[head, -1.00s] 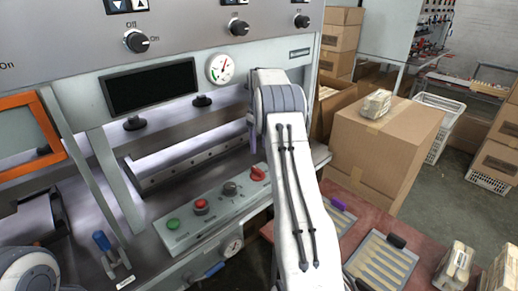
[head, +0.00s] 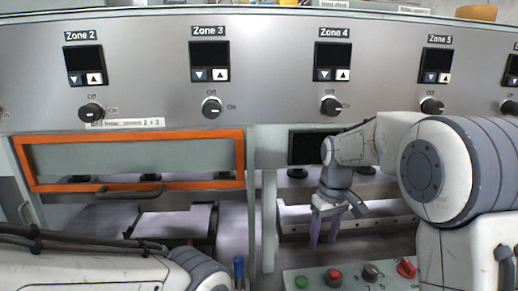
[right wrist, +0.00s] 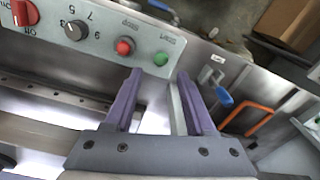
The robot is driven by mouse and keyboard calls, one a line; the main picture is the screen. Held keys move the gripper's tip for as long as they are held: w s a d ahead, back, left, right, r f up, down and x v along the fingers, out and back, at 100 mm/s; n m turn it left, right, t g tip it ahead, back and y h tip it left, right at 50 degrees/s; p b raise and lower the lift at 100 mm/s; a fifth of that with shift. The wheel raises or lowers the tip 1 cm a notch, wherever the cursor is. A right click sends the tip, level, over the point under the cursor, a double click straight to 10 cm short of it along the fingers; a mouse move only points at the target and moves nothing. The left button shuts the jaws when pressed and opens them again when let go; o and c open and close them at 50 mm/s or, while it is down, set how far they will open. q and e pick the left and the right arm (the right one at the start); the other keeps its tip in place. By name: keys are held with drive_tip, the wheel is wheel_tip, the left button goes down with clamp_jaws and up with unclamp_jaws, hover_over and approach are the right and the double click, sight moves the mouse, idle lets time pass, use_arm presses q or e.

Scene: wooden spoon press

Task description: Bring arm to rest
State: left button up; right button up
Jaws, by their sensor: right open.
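My right gripper (head: 324,240) hangs in front of the press opening, right of the orange guard frame. Its two purple fingers point down. In the right wrist view the fingers (right wrist: 160,80) are apart with nothing between them, near the control panel (right wrist: 95,35). My right arm (head: 440,170) is bent and fills the right side of the head view. My left arm (head: 90,265) crosses the lower left of the head view, and its gripper is out of view.
The press front (head: 270,60) with its zone displays and knobs spans the view. The orange guard frame (head: 130,187) is at left. A button panel with a red button (head: 334,277) sits below my right gripper. A blue-handled lever (head: 239,268) stands left of the panel.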

drive_tip(key=s+a+n, duration=0.2)
drive_tip(key=s+a, duration=0.7)
drive_tip(key=s, duration=0.2)
drive_tip(key=s+a+f+n, duration=0.1)
drive_tip(key=s+a+f, duration=0.1)
drive_tip(key=s, duration=1.6)
drive_tip(key=shift+f+y, duration=0.3)
drive_tip(key=shift+f, duration=0.4)
drive_tip(key=shift+w+a, duration=0.1)
